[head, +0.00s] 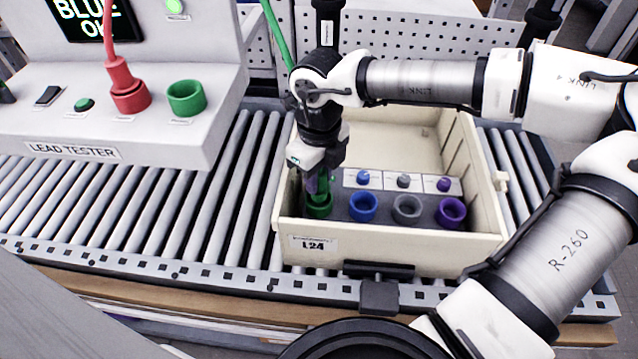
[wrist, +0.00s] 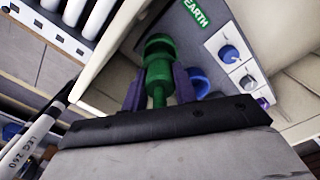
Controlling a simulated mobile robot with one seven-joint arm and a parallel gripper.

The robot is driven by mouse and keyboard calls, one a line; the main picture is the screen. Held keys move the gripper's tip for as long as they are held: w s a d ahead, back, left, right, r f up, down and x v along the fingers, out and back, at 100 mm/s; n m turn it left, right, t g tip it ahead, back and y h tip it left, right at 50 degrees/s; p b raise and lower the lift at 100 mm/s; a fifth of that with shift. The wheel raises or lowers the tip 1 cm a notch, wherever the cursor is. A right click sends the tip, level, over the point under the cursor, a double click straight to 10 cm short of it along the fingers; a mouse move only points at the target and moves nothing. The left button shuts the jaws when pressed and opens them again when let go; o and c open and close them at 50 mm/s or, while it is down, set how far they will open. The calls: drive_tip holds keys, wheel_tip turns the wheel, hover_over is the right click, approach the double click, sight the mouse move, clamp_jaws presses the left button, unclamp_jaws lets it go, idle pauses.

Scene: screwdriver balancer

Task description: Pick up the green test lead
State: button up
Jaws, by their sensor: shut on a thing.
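The green test lead (wrist: 158,72) is upright between the two purple fingers of my gripper (wrist: 158,88) in the wrist view. In the head view my gripper (head: 317,184) points down inside the left end of the cream crate (head: 390,243), shut on the lead just above the green socket (head: 318,209). The lead's plug end is at that socket; I cannot tell whether it sits in it or is just clear. The lead's green cable (head: 276,32) runs up behind my wrist.
Blue (head: 363,207), grey (head: 407,208) and purple (head: 451,212) sockets stand to the right in the crate. The lead tester (head: 200,133) at left has a red plug (head: 122,78) in place and an empty green socket (head: 186,98). Rollers (head: 232,190) lie between.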

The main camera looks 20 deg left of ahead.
wheel_tip(320, 180, up, 17)
drive_tip(key=b, duration=0.2)
idle(0.3)
